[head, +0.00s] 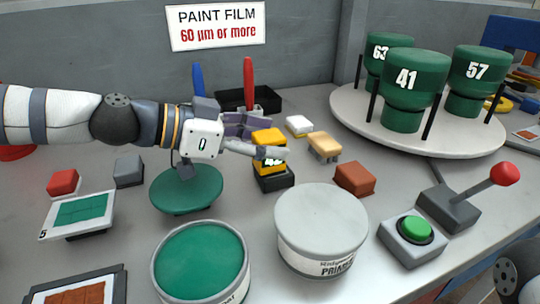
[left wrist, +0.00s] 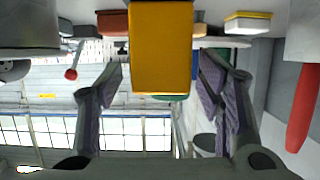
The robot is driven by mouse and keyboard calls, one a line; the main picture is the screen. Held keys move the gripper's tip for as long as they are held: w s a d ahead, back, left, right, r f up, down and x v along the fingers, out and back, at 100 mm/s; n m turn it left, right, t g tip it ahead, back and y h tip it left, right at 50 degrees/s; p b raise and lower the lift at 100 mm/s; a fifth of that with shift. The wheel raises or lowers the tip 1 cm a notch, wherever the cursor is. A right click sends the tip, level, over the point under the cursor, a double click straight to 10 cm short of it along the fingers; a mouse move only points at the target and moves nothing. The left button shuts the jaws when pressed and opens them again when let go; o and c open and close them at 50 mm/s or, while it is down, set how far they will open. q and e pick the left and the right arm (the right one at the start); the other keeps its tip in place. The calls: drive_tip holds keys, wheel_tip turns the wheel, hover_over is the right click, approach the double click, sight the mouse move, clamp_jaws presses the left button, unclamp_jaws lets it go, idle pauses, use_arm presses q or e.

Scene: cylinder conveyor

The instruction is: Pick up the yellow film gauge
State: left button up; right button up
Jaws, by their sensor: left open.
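The yellow film gauge (head: 268,137) stands upright on a small black base (head: 274,181) in the middle of the table, with a display on its front partly covered by a finger. My left gripper (head: 266,146) reaches in from the left, level with the gauge, one finger across its near side. In the left wrist view the gauge (left wrist: 160,48) fills the space between the open fingers of the left gripper (left wrist: 168,72), with visible gaps on both sides. My right gripper is not in view.
A green disc (head: 187,187) lies below my left wrist. A paint can (head: 200,262) and a lidded primer can (head: 321,220) stand in front. A tan brush-like block (head: 324,146) and red-brown block (head: 355,178) are to the right. A turntable (head: 345,105) holds green cups.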

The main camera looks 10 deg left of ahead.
use_arm(q)
drive_tip(key=shift+w+d+f, duration=0.2)
drive_tip(key=shift+w+d, duration=0.1)
drive_tip(key=shift+d, duration=0.1)
drive_tip(key=shift+r, duration=0.1)
drive_tip(key=c, duration=1.4)
drive_tip(key=shift+r, duration=0.1)
